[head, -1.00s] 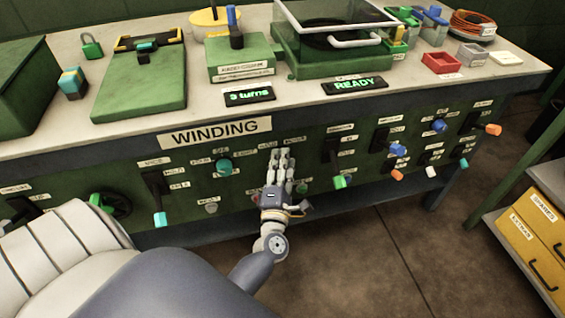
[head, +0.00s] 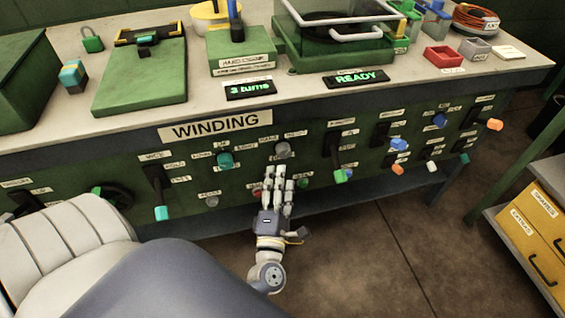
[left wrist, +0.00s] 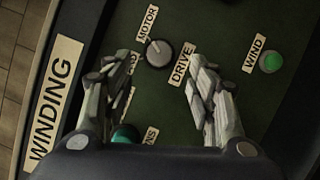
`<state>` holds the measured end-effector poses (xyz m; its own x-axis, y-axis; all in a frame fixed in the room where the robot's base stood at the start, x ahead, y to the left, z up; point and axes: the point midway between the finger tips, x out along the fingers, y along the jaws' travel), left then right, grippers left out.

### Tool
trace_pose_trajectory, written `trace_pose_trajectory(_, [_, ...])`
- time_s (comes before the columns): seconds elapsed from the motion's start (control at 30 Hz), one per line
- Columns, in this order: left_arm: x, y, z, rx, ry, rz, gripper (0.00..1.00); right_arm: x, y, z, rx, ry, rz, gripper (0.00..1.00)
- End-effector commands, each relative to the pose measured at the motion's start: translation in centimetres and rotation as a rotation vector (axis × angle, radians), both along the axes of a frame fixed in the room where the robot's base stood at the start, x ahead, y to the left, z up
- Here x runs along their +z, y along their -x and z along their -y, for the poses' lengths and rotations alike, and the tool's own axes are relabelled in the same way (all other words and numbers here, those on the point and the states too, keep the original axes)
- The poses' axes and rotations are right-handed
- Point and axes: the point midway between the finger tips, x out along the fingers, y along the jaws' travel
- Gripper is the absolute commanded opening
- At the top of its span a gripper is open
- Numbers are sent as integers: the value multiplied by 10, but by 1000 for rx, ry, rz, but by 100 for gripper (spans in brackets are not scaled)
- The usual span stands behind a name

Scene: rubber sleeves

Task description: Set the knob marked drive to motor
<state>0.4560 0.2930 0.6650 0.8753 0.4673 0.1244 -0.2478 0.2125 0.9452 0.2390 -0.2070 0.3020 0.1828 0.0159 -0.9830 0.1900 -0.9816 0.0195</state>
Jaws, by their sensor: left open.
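The drive knob (head: 283,150) is a round grey knob on the green front panel, just right of the teal knob. In the left wrist view the grey knob (left wrist: 159,53) sits between the DRIVE label (left wrist: 181,63) and the MOTOR label (left wrist: 147,22). Another label beside it is partly hidden by a finger. I cannot read for sure where the knob points. My left gripper (head: 277,175) is open and empty, fingertips just below the knob in the head view. In the left wrist view my left gripper (left wrist: 155,70) has its fingers spread, with the knob beyond the gap. My right gripper is out of view.
A teal knob (head: 225,160) is left of the drive knob. A green WIND button (left wrist: 271,62) also shows in the head view (head: 302,183). A green-tipped lever (head: 340,176) is to the right. The bench top (head: 120,130) overhangs above; yellow drawers (head: 535,220) stand at right.

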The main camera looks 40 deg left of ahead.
Motion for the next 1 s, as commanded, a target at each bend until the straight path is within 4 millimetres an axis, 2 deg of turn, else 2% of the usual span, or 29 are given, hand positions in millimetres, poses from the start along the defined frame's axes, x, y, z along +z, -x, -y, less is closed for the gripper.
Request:
trace_pose_trajectory(0.1, [-3,19,10,-2,2,-2,52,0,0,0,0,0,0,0])
trace_pose_trajectory(0.3, [-5,34,19,-1,0,-1,52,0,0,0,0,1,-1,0])
trace_pose_trajectory(1.0, [-5,35,19,-1,0,0,52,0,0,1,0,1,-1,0])
